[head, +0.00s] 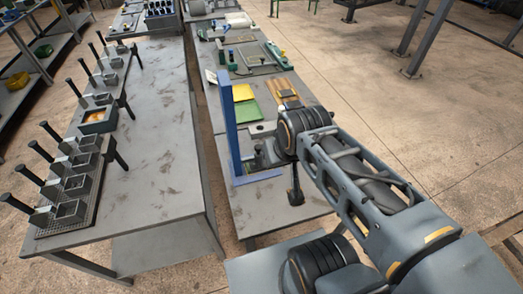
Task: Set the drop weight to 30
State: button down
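No part that I can clearly identify as the drop weight shows, and no scale or number is readable. A tall blue upright (229,125) with a flat blue foot stands at the near left edge of the right-hand bench; I cannot tell whether it belongs to the drop weight. My arm reaches in from the lower right over this bench. My gripper (262,155) is at the arm's far end, just right of the blue upright. It is small and partly hidden by my wrist, so its fingers and any contact are unclear.
The right-hand bench (250,215) also bears a yellow sheet (247,111), a green sheet (243,92) and wooden strips (287,88). The left-hand bench (165,130) holds a row of black-handled racks (70,208); its right half is clear. A narrow gap separates the benches.

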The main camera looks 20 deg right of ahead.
aim_at(258, 155)
jog(key=z, duration=0.05)
jog(key=k, duration=0.5)
jog(key=z, duration=1.1)
jog(key=k, duration=0.6)
jog(key=u, duration=1.15)
jog(key=i, duration=1)
jog(key=z, duration=0.05)
